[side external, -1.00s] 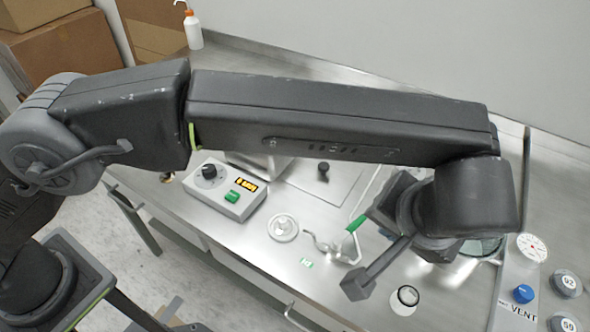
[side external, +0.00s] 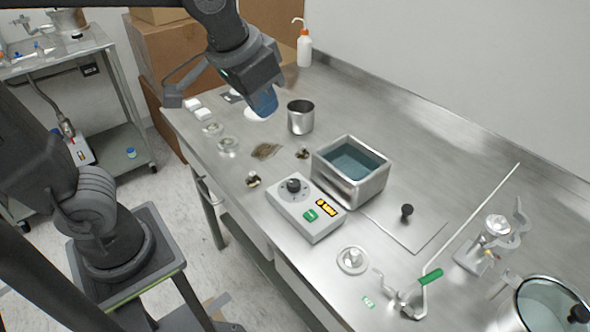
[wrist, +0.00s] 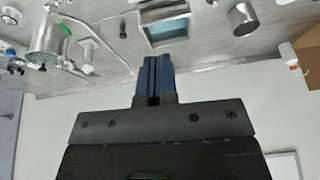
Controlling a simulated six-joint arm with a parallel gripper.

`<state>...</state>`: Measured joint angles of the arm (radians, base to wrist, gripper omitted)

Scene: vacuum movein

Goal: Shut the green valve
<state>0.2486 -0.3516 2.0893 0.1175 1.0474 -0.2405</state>
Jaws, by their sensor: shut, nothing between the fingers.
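The green valve handle (side external: 430,276) sits on a metal fitting near the front right of the steel bench, at the lower end of a thin tube. A glass-walled chamber (side external: 545,312) is partly cut off at the lower right. My gripper (side external: 263,102), with blue fingers, is at the far left end of the bench, well away from the green handle. In the wrist view its blue fingers (wrist: 154,75) are together, with nothing between them. The wrist view also shows the chamber (wrist: 46,42) at the upper left, with a green part beside it.
A control box (side external: 305,208) with a black knob stands mid-bench, in front of a water bath (side external: 350,168). A steel beaker (side external: 300,118), small dishes and a wash bottle (side external: 304,45) are towards the left end. The back right of the bench is largely clear.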

